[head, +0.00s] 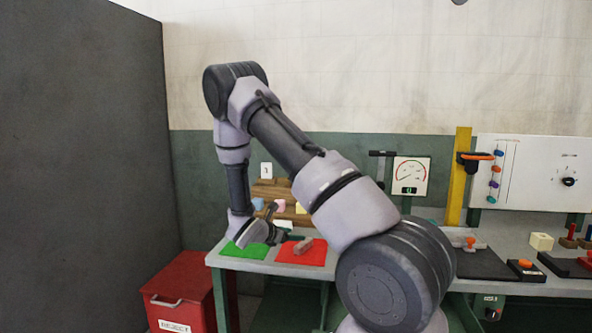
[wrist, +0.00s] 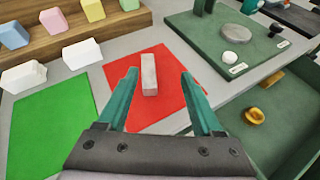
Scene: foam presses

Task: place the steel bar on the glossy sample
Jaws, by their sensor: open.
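The grey steel bar (wrist: 149,76) lies on the red mat (wrist: 177,70), and it also shows in the head view (head: 303,246). My gripper (wrist: 158,72) is open, with its teal fingers on either side of the bar in the wrist picture. Whether the fingertips are at the bar's height I cannot tell. Two white blocks, one at the left (wrist: 23,77) and one nearer the red mat (wrist: 82,54), sit before the wooden rack (wrist: 110,26). Pink (wrist: 54,20), yellow (wrist: 93,10) and blue (wrist: 13,34) blocks stand on the rack. Which block is the glossy sample I cannot tell.
A green mat (wrist: 50,125) lies left of the red mat. A dark green press base (wrist: 205,45) with a round metal plate (wrist: 233,33) stands at the right. A yellow ring-like part (wrist: 254,115) lies in a green tray. A red reject bin (head: 183,295) stands below the bench's left end.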

